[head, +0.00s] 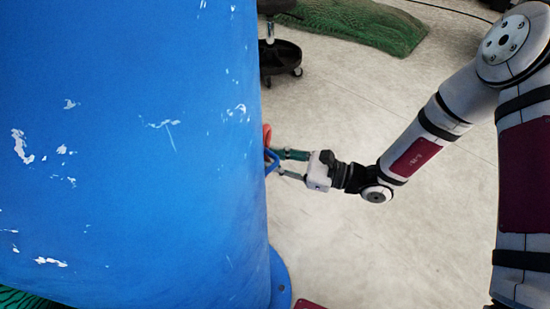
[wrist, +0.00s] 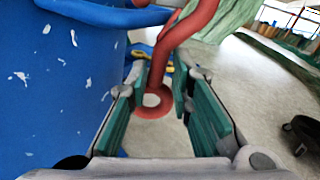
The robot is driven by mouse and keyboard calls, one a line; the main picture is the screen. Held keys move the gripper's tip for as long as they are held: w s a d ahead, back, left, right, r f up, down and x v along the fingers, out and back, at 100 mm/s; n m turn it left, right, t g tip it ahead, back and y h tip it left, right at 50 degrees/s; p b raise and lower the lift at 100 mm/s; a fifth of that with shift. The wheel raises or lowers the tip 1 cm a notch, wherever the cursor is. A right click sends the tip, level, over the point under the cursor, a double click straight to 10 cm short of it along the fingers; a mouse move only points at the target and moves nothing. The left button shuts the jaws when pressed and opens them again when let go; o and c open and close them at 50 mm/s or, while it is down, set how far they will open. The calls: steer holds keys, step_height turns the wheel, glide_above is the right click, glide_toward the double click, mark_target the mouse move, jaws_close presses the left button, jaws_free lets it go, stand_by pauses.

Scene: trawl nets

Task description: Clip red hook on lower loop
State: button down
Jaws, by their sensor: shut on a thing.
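The red hook (wrist: 170,42) runs down between my fingers in the wrist view and ends in a flat red ring (wrist: 154,112). My gripper (wrist: 160,82) is shut on the red hook, with its green pads on either side of it. In the head view, part of the hook (head: 267,134) shows at the right edge of the blue column, just beyond my gripper (head: 277,163). A blue loop (head: 271,160) sits by my fingertips there. A curved blue bar (wrist: 105,12) crosses the top left of the wrist view. I cannot tell whether hook and loop touch.
The large blue column (head: 130,150) with chipped paint fills the left of the head view and hides what is behind it. Green netting (head: 365,24) and a wheeled black stand (head: 281,56) are at the back. The pale floor (head: 400,260) at right is mostly clear.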

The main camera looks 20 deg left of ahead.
steer(key=shift+s+f+b, duration=0.3)
steer(key=shift+f+b, duration=0.2)
steer(key=shift+f, duration=0.25)
steer(key=shift+s+f+b, duration=0.25)
steer(key=shift+f+b, duration=0.2)
steer(key=shift+f, duration=0.3)
stand_by(0.8)
stand_by(0.4)
steer(key=c, duration=1.3)
jaws_free()
steer(key=shift+c, duration=0.2)
steer(key=shift+d, duration=0.15)
steer(key=w+d, duration=0.1)
steer(key=d, duration=1)
steer(key=shift+w+d, duration=0.2)
steer(key=shift+d, duration=0.2)
